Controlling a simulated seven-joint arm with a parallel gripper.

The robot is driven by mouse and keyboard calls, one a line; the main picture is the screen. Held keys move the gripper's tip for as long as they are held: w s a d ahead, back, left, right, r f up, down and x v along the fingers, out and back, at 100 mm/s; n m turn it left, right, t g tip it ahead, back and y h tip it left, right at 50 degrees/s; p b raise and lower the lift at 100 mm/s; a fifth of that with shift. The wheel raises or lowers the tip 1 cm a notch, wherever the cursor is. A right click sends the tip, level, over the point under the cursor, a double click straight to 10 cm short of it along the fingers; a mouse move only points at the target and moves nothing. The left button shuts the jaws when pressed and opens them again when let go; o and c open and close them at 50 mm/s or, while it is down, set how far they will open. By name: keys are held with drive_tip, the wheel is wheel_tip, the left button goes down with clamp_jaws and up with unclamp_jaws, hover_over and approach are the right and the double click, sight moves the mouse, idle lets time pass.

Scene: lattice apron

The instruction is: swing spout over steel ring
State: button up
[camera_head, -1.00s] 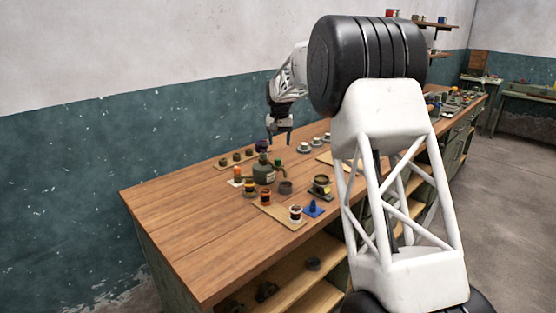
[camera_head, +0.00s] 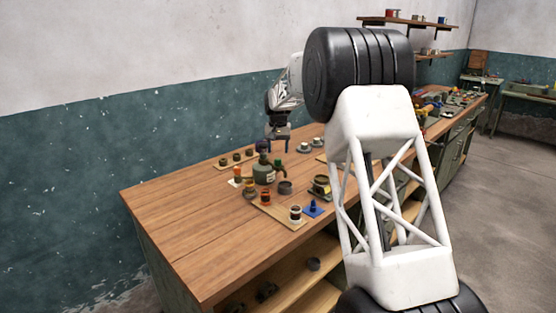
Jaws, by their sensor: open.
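A dark green-grey rounded vessel (camera_head: 263,173) stands on the wooden bench, with a dark top and a thin spout-like part (camera_head: 280,165) at its right side. The part's exact shape is too small to tell. A dark grey ring-like piece (camera_head: 285,187) sits on the bench to the right of and nearer than the vessel; I cannot tell if it is the steel ring. My gripper (camera_head: 278,147) points down, open and with nothing seen between its fingers, just above and behind the vessel's top in the picture. I cannot tell whether it touches the vessel.
Small banded pots, one on a pale board (camera_head: 284,216), and a blue piece (camera_head: 313,207) stand in front. A dark green-and-yellow pot (camera_head: 321,186) is at right. Cups (camera_head: 303,146) stand behind. The bench's left part (camera_head: 185,215) is clear.

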sight(278, 159)
drive_tip(key=shift+f, duration=2.45)
drive_tip(key=shift+c, duration=0.3)
clamp_jaws()
